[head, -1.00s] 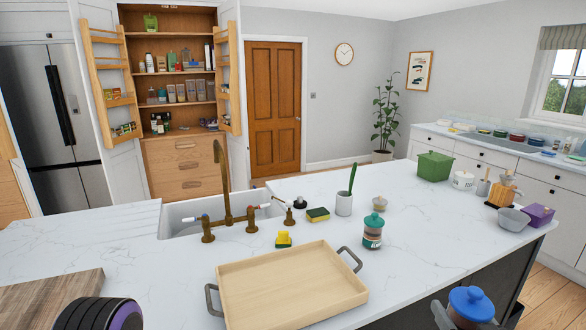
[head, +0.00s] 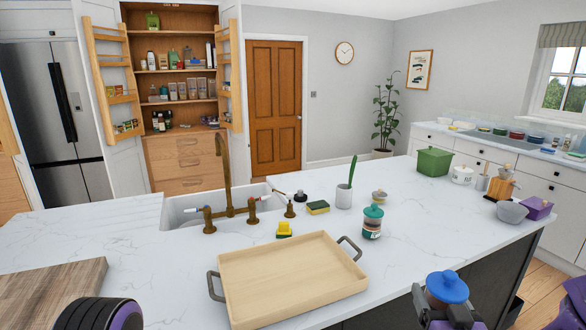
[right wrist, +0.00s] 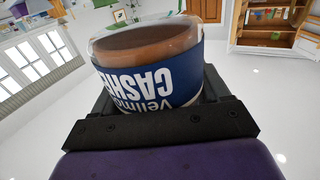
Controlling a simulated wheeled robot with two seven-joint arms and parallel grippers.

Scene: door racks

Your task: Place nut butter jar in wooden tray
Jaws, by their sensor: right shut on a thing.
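A nut butter jar (head: 446,288) with a blue lid is at the lower right of the head view, in front of the counter's edge. My right gripper (head: 448,308) is shut around it and holds it upright. In the right wrist view, the jar (right wrist: 150,65) shows brown contents and a dark blue label reading "CASHE", with the black jaws against it. The empty wooden tray (head: 290,280) lies on the white counter, left of the jar. My left gripper is out of sight.
A yellow sponge item (head: 284,230) and a brass tap (head: 228,185) are behind the tray. A wooden board (head: 50,290) lies at left. The tray has grey side handles (head: 350,247).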

